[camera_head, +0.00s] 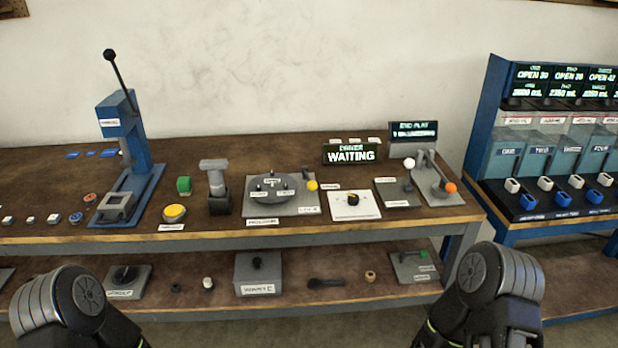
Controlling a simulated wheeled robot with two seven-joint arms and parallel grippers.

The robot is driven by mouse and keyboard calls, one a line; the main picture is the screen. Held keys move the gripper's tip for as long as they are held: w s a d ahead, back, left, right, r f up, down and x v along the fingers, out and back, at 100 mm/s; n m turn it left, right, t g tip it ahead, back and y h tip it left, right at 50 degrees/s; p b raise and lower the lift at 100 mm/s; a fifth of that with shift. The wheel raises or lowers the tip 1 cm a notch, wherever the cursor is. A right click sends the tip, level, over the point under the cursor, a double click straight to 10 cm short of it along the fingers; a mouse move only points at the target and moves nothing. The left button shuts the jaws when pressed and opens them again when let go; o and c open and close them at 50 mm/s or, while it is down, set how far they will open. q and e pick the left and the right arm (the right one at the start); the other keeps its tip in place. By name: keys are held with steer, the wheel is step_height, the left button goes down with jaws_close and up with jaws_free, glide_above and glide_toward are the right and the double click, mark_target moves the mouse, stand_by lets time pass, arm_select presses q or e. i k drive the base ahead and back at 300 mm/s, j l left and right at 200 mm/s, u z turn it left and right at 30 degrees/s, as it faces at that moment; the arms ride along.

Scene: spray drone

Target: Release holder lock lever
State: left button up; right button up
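No lever here has a label I can clearly read as the holder lock. One candidate is the grey fixture (436,193) at the right end of the bench top, with a slanted grey arm, a white ball (409,163) and an orange ball (450,187). Another is the grey plate (292,208) carrying a dark round disc (272,190) and a yellow ball (312,185) at its right edge. Whether either is locked, I cannot tell. Both my arms show only as dark links at the bottom corners; my grippers are out of view, and nothing of mine touches the bench top.
A blue press (130,140) with a tall black-knobbed lever stands left. A yellow button (174,212), a grey upright device (215,185), a white dial plate (352,204) and a "WAITING" sign (351,153) share the bench. The lower shelf holds small fixtures. A blue dispenser rack (550,150) stands right.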

mark_target(312, 184)
steer(key=j+u, duration=0.15)
steer(key=j, duration=0.2)
steer(key=i+j+u, duration=0.15)
steer(key=j, duration=0.2)
steer(key=i+j+u, duration=0.2)
steer(key=j, duration=0.15)
steer(key=j+u, duration=0.15)
steer(key=j, duration=0.2)
